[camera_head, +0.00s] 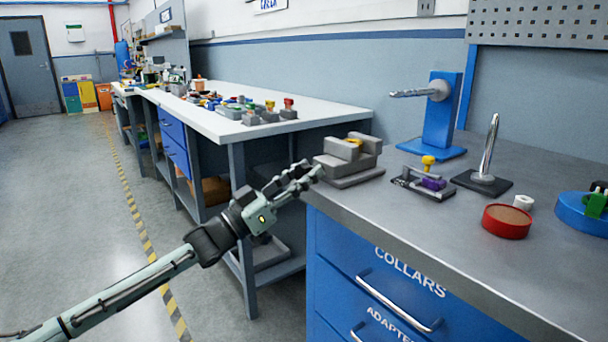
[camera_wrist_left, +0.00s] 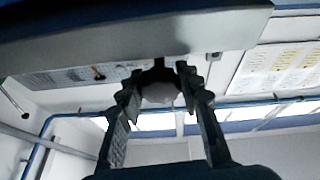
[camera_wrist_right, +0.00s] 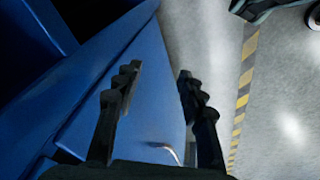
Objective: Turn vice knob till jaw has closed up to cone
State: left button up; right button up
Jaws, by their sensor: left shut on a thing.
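The grey vice (camera_head: 350,165) stands at the left end of the metal bench top. A small yellow piece, seemingly the cone (camera_head: 355,141), shows between its jaws; the gap beside it is too small to judge. My left gripper (camera_head: 312,172) reaches the vice's left side, just past the bench edge. The fingers hide most of the knob in the head view. My right gripper (camera_wrist_right: 158,80) is open and empty, beside a blue cabinet front and outside the head view.
On the metal bench (camera_head: 420,215), right of the vice, stand a small fixture with a purple part (camera_head: 433,183), a blue stand (camera_head: 440,115), an upright rod (camera_head: 489,150) and a red round dish (camera_head: 506,222). A white-topped workbench (camera_head: 235,122) with several parts is behind left.

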pick_arm(q)
jog(key=shift+m, duration=0.3)
jog(key=shift+m+g, duration=0.3)
jog(key=shift+g, duration=0.1)
jog(key=m+g+h, duration=0.1)
jog(key=m, duration=0.1)
jog(key=shift+m+b, duration=0.4)
jog(key=shift+m+g, duration=0.6)
jog(key=shift+m, duration=0.3)
jog(key=shift+m+g, duration=0.6)
jog(key=shift+m, duration=0.6)
pick_arm(e)
jog(key=shift+d+r, duration=0.2)
jog(key=shift+r, duration=1.1)
pick_arm(q)
jog(key=shift+m, duration=0.3)
pick_arm(e)
jog(key=shift+w, duration=0.1)
